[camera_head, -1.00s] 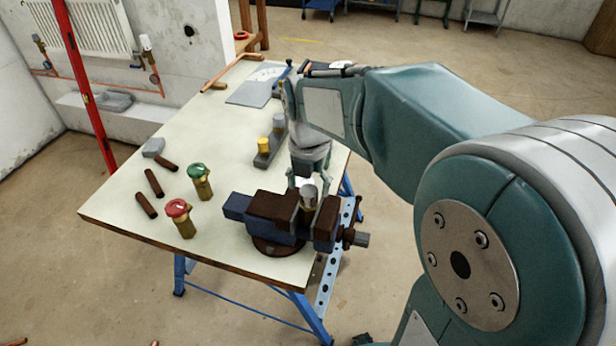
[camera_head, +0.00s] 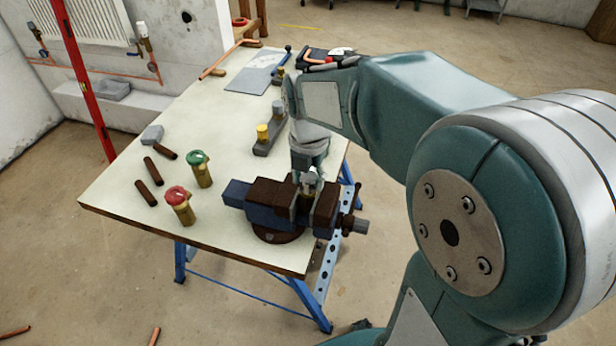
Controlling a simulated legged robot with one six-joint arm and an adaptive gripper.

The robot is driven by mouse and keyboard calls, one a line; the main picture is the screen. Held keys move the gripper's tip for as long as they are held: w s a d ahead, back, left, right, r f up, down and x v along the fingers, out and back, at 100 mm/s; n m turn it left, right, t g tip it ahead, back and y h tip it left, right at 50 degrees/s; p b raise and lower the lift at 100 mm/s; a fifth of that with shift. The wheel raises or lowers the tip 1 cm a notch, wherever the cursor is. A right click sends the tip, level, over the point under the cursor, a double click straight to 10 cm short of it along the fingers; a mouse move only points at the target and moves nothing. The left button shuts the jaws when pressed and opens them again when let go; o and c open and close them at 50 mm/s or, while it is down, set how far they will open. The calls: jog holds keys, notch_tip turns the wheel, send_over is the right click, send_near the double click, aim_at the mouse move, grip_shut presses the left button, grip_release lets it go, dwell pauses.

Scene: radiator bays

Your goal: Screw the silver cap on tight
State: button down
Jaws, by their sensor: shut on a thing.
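The silver cap (camera_head: 311,179) sits upright on top of a brass fitting (camera_head: 306,204), which is clamped between the jaws of the blue and brown vise (camera_head: 262,208) at the bench's near right corner. My gripper (camera_head: 310,182) points down over the vise and is shut on the silver cap. The fingers partly hide the cap, and the vise jaws hide most of the fitting. I cannot tell how far down the thread the cap sits.
A brass valve with a green cap (camera_head: 201,170) and one with a red cap (camera_head: 180,205) stand left of the vise. Dark rods (camera_head: 148,190) lie further left. A grey holder (camera_head: 266,147) with a yellow-topped piece stands behind the vise.

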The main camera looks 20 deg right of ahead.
jog(key=m, duration=0.3)
jog(key=shift+m, duration=0.3)
jog(key=m, duration=0.4)
jog(key=shift+f, duration=0.1)
jog(key=m, duration=0.4)
jog(key=shift+m, duration=0.3)
jog(key=m, duration=0.6)
jog(key=shift+m, duration=0.3)
jog(key=m, duration=1.1)
jog(key=shift+f, duration=0.1)
jog(key=shift+s, duration=0.1)
